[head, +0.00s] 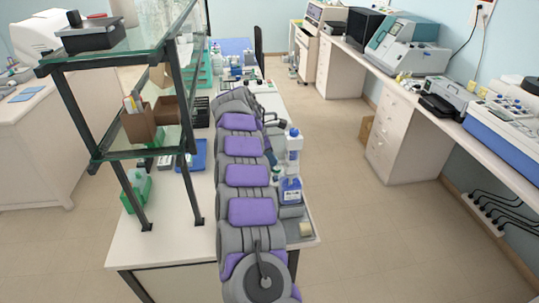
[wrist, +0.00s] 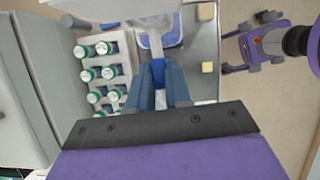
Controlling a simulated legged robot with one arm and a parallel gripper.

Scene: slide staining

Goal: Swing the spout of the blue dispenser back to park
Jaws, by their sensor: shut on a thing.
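The blue dispenser (head: 290,188) stands near the right edge of the bench in the head view, a bottle with a blue label and a pale upper part. In the wrist view, a clear and blue body, apparently the dispenser (wrist: 152,40), is at the top centre, just beyond my fingertips. My gripper (wrist: 158,72) has two blue fingers close together, shut on a thin pale piece that appears to be the spout (wrist: 160,99). The fingers hide most of this piece. In the head view my arm covers the gripper.
A white rack (wrist: 123,70) of green-capped bottles (wrist: 104,48) stands left of my fingers. A small cream block (wrist: 207,67) lies on the grey tray (wrist: 203,85) to the right. A glass-shelved frame (head: 70,105) rises left of my arm.

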